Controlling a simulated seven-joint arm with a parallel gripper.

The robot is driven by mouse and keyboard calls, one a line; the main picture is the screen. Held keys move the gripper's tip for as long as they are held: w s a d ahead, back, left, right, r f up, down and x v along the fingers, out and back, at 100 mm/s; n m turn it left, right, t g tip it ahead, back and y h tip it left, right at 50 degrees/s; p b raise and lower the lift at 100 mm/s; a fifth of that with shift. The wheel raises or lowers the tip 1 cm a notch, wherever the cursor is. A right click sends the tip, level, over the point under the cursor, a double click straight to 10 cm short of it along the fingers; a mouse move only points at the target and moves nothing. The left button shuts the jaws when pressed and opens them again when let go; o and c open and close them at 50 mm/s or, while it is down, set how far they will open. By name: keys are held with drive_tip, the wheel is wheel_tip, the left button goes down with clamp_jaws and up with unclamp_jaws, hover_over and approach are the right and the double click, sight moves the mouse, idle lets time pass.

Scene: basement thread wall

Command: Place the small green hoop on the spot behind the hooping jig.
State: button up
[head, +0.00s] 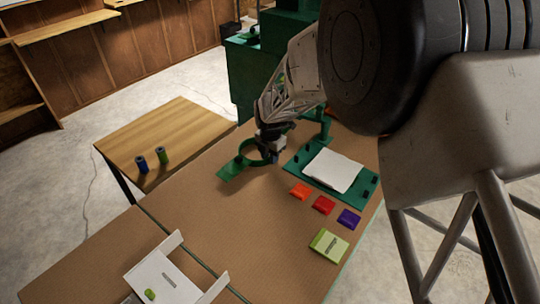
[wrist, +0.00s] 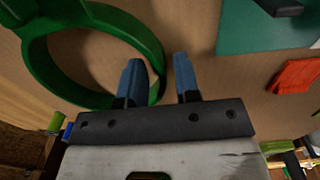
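The small green hoop (head: 243,157) is near the back of the brown worktop in the head view, with a flat green piece (head: 231,170) at its left. In the wrist view the hoop (wrist: 150,45) fills the upper left. My gripper (head: 270,148) is at the hoop's right side. In the wrist view its two blue fingertips (wrist: 157,72) are apart, with the rim's right side appearing between them; I cannot tell whether they touch it. The green jig plate (head: 365,192) with a white cloth (head: 333,170) lies to the right. My arm partly hides the area behind it.
Orange (head: 300,191), red (head: 323,205) and purple (head: 348,218) packets lie in front of the plate, with a pale green box (head: 329,244) nearer. A white tray (head: 170,275) is at front left. Blue (head: 141,164) and green (head: 162,155) spools stand on a wooden table. The worktop's middle is clear.

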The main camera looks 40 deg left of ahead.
wheel_tip(320, 180, up, 12)
idle(0.9)
drive_tip(key=shift+d, duration=0.1)
idle(0.5)
